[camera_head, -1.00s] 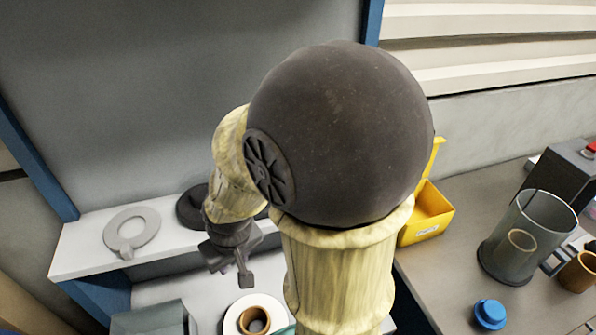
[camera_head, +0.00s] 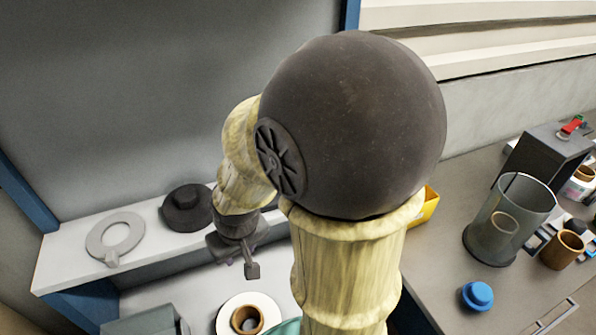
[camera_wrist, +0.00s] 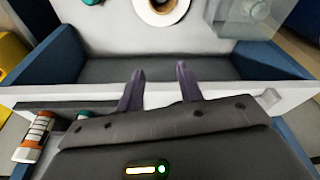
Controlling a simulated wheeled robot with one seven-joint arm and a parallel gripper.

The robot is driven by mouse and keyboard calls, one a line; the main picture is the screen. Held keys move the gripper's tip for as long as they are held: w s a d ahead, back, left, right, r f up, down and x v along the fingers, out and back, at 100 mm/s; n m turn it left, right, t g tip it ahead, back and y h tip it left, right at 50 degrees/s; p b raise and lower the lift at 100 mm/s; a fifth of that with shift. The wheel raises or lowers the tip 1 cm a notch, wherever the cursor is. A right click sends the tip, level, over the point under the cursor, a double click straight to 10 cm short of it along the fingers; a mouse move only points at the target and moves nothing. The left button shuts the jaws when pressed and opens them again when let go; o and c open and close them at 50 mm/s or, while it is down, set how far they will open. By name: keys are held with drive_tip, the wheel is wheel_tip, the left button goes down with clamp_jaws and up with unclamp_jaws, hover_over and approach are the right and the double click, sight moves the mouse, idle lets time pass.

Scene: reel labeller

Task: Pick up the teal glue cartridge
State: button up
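A teal thing (camera_head: 288,327) shows at the bottom edge of the head view, right of a white reel, mostly hidden by my arm. In the wrist view a teal piece (camera_wrist: 91,2) is cut off at the top edge, left of the reel. Another small teal-topped item (camera_wrist: 83,115) is partly hidden behind my gripper's body in the wrist view. I cannot tell which is the glue cartridge. My gripper (camera_wrist: 160,72) has its two fingers apart with nothing between them. In the head view my gripper (camera_head: 250,268) hangs over the light bench, apart from the teal thing.
The white reel (camera_head: 222,322) has a brown core. A grey ring (camera_head: 93,240) and black round part (camera_head: 184,210) lie on the white shelf (camera_head: 60,275). An orange-white bottle (camera_wrist: 33,137) stands beside the gripper. A yellow bin (camera_head: 427,207), clear cylinder (camera_head: 520,205) and blue cap (camera_head: 477,296) are right.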

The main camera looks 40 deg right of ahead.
drive_tip(key=shift+o, duration=0.4)
drive_tip(key=o, duration=0.4)
drive_tip(key=shift+o, duration=0.8)
drive_tip(key=w+a+r+m+t, duration=0.1)
drive_tip(key=w+t, duration=0.1)
drive_tip(key=w, duration=0.2)
drive_tip(key=w+a+r+m+t, duration=0.1)
drive_tip(key=w+t, duration=0.1)
drive_tip(key=w, duration=0.3)
drive_tip(key=shift+w+a+r+y, duration=0.15)
drive_tip(key=shift+a+r+y, duration=0.1)
drive_tip(key=shift+r+y, duration=0.1)
drive_tip(key=w+d+r+m+t+h, duration=0.45)
drive_tip(key=w+r+m+h, duration=0.2)
drive_tip(key=w, duration=0.45)
drive_tip(key=s+d+r+m+g+h, duration=0.1)
drive_tip(key=s+d+m+g+h, duration=0.4)
drive_tip(key=s+m+g+h, duration=0.2)
drive_tip(key=shift+s+d+r+m+g+h, duration=0.15)
drive_tip(key=shift+s+d+m+g+h, duration=0.3)
drive_tip(key=shift+g, duration=0.7)
drive_tip(key=shift+s, duration=0.2)
